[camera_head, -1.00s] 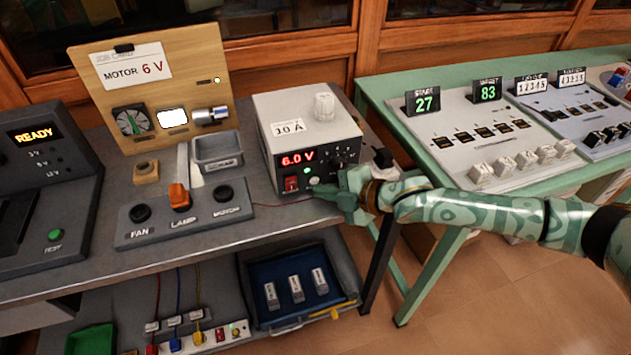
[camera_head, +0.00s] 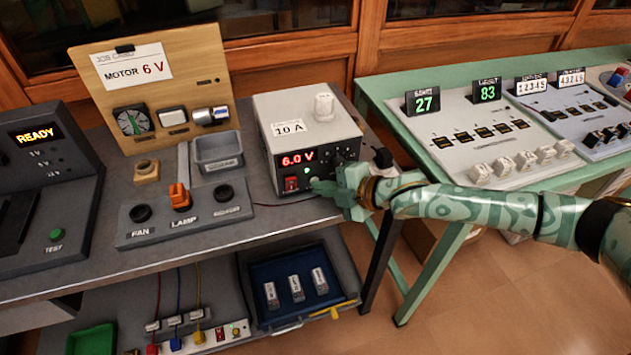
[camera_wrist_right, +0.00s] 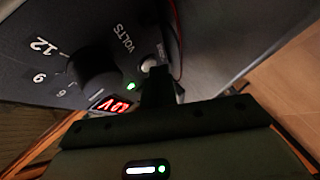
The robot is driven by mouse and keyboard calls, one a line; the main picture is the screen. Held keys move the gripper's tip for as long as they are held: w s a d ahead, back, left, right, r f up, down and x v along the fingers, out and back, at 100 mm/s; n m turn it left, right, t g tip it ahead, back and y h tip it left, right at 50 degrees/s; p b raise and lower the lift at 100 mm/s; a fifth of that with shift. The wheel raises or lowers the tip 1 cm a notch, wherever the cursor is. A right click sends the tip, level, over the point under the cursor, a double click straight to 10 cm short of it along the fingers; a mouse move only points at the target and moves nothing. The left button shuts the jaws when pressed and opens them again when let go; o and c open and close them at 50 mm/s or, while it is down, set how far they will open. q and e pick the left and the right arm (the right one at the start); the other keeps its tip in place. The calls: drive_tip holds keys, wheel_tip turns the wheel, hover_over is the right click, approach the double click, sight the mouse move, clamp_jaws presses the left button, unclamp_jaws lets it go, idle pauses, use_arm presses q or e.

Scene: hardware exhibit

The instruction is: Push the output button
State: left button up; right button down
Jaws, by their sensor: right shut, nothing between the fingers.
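The power supply (camera_head: 335,129) stands on the grey bench, with a red 6.0 V display (camera_head: 298,158), a lit green light and a red switch (camera_head: 291,184). My right gripper (camera_head: 320,186) is shut and empty, its tips at the lower front panel, covering the spot of the pale round output button in the head view. In the right wrist view the button (camera_wrist_right: 148,64) shows right beside the dark fingertip (camera_wrist_right: 158,85). They look touching or nearly so; I cannot tell how far the button is pressed. My left gripper is out of view.
A wooden board (camera_head: 160,80) with a MOTOR 6 V card stands behind a control box (camera_head: 185,215) with an orange lamp switch. A READY tester (camera_head: 40,170) is at left. The green table (camera_head: 400,88) with counters stands at right, close to my arm.

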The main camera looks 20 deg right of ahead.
drive_tip(key=shift+s+r+p, duration=0.15)
drive_tip(key=shift+s+p, duration=0.3)
drive_tip(key=shift+p, duration=0.15)
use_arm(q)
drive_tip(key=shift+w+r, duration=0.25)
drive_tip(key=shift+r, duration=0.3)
